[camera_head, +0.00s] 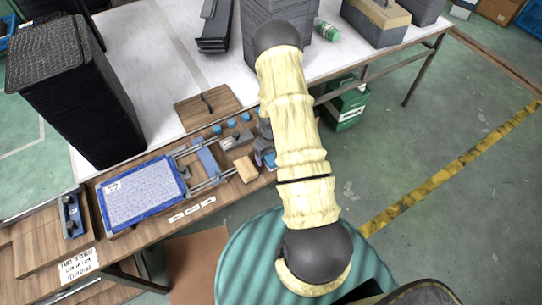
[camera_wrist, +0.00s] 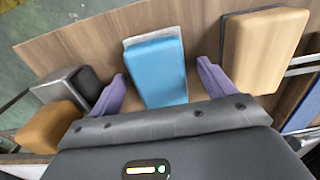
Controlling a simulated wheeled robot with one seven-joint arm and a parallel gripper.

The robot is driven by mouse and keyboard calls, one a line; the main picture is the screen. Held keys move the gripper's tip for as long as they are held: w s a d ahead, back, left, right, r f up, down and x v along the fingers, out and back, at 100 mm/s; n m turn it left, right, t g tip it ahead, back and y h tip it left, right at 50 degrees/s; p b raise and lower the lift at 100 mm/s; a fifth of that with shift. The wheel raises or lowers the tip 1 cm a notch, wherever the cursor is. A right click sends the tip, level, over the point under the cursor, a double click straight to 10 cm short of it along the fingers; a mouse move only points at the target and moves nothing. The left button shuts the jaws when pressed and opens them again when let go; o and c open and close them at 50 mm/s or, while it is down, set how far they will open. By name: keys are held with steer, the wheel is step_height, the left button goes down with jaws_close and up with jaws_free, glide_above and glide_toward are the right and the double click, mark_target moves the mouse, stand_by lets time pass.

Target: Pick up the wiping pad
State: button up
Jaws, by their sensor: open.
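A light-blue block with a pale grey base, which looks like the wiping pad (camera_wrist: 155,70), lies on the wooden board in the wrist view. My gripper (camera_wrist: 160,80) is open, with one purple finger on each side of the pad. Gaps show between the pad and both fingers, and whether the fingers reach down beside it is hard to tell. The near end of the pad is hidden behind the gripper body. In the head view my arm reaches down to the right end of the wooden board, and the pad (camera_head: 269,159) is small and partly hidden there.
A tan block with a dark underside (camera_wrist: 265,45) lies right of the gripper in the wrist view. A grey-black block (camera_wrist: 68,88) and an orange-brown block (camera_wrist: 50,125) stand close on the left. In the head view, a blue-framed tray (camera_head: 143,193) and metal rails lie further left.

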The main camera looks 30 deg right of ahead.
mark_target(271, 154)
stand_by(0.3)
steer(key=c, duration=1.1)
step_height(271, 154, up, 10)
steer(key=shift+r+b, duration=0.1)
steer(key=shift+b, duration=1.05)
